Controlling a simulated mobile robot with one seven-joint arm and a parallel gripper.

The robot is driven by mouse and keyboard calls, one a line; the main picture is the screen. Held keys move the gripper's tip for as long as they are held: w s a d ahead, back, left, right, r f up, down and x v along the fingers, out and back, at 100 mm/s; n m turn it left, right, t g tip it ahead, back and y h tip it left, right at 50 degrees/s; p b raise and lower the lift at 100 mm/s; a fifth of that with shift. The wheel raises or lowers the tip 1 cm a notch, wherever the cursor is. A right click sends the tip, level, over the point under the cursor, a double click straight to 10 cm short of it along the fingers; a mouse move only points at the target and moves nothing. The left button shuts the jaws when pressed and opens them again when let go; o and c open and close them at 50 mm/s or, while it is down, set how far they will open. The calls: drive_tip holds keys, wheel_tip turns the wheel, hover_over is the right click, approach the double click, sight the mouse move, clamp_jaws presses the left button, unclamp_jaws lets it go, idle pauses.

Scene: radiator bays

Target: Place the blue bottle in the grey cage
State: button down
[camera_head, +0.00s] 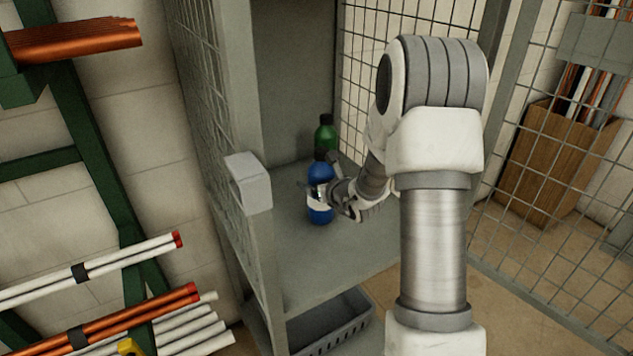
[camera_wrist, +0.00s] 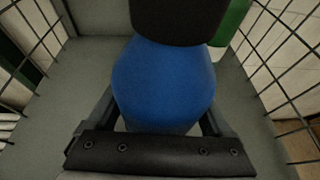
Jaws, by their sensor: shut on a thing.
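The blue bottle (camera_head: 320,174) has a dark cap and a pale label and is upright inside the grey cage (camera_head: 310,258), over its shelf. In the wrist view the blue bottle (camera_wrist: 165,85) fills the middle, with its black cap at the top. My gripper (camera_head: 328,197) reaches in from the right and is shut around the bottle's body; its fingers (camera_wrist: 160,125) show on both sides in the wrist view. I cannot tell whether the bottle's base touches the shelf.
A green bottle (camera_head: 326,137) with a dark cap stands just behind the blue one. The cage has mesh sides (camera_head: 205,100) and an open door with a grey latch box (camera_head: 248,180). A grey basket (camera_head: 330,322) sits below. The shelf's front is clear.

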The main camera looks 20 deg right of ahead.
drive_tip(key=shift+f, duration=0.1)
unclamp_jaws()
drive_tip(key=shift+r, duration=0.2)
drive_tip(key=p+v, duration=0.1)
drive_tip(key=v, duration=1.1)
drive_tip(key=shift+s+f, duration=0.1)
drive_tip(key=shift+s, duration=0.05)
